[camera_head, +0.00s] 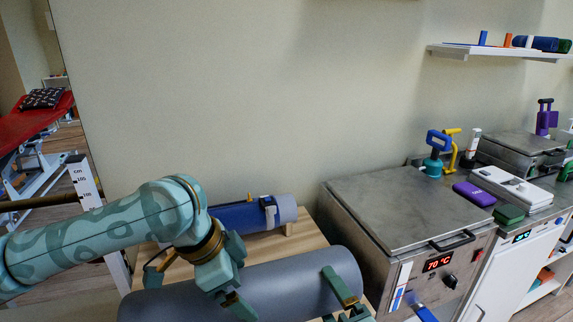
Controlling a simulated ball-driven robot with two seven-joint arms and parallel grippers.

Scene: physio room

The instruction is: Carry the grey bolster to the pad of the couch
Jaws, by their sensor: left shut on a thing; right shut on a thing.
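The grey bolster (285,281) lies across the bottom of the view, long side left to right, close above or on the wooden table; I cannot tell which. My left gripper (232,292) is shut on it left of its middle, fingers reaching down over its side. My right gripper (345,299) is shut on it near its right end, and only its green fingers show at the bottom edge. The couch stands far left, and its red pad (32,123) shows partly, with a dark patterned cushion (42,98) on it.
A blue roll (240,217) with a strap lies on the wooden table (312,238) behind the bolster. A steel heater cabinet (400,212) reading 70 °C stands close on the right. A height scale post (84,182) stands at left, between my arm and the couch. A wall shelf (480,50) hangs upper right.

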